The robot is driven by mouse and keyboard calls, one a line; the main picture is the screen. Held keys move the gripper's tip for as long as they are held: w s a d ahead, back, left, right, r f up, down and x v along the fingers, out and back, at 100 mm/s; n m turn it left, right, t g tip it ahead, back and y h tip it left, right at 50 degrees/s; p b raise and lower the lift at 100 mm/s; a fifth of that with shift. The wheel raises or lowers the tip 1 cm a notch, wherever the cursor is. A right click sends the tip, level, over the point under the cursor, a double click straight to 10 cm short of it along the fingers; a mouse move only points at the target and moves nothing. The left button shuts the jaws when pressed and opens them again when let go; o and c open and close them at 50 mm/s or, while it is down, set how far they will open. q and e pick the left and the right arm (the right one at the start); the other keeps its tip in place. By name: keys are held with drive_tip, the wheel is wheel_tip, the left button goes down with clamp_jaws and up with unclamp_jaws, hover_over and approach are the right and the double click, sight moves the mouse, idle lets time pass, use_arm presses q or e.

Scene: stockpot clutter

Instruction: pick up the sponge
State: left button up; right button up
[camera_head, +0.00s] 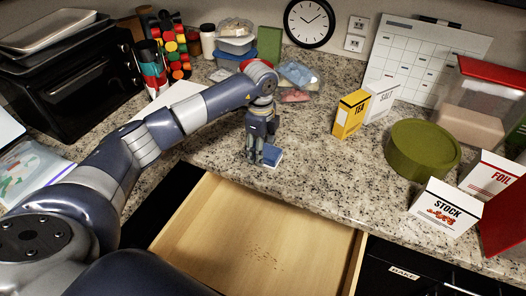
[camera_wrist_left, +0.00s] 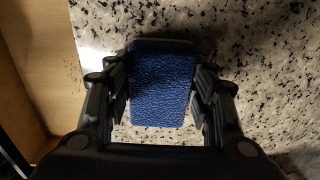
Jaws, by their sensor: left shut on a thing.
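The blue sponge (camera_head: 272,156) is on the speckled counter near its front edge, just behind the open drawer. In the left wrist view the sponge (camera_wrist_left: 162,88) lies between both fingers of my left gripper (camera_wrist_left: 162,100), which is shut on it from its two sides. In the head view my left gripper (camera_head: 257,157) points down at the sponge and hides part of it. I cannot tell whether the sponge still touches the counter. My right gripper is not in view.
An open, empty wooden drawer (camera_head: 255,240) extends in front of the counter. A yellow tea box (camera_head: 350,114), a salt box (camera_head: 381,98), a green round container (camera_head: 422,149) and a stock box (camera_head: 444,208) stand to the right. Clear bags (camera_head: 296,80) lie behind. Counter right of the sponge is free.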

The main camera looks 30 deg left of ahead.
use_arm(q)
drive_tip(key=shift+r, duration=0.1)
drive_tip(key=shift+r, duration=0.2)
wheel_tip(320, 180, up, 2)
drive_tip(key=shift+w+r+b, duration=0.1)
drive_tip(key=shift+r+b, duration=0.05)
drive_tip(key=shift+b, duration=0.75)
drive_tip(key=s+d+r+b, duration=0.1)
drive_tip(key=s+d+b, duration=0.1)
drive_tip(key=s+d, duration=0.2)
drive_tip(key=s+d+r+b, duration=0.1)
drive_tip(key=s+d, duration=0.3)
drive_tip(key=s, duration=0.6)
drive_tip(key=shift+d+b, duration=0.2)
drive_tip(key=shift+b, duration=0.15)
drive_tip(key=shift+c, duration=0.4)
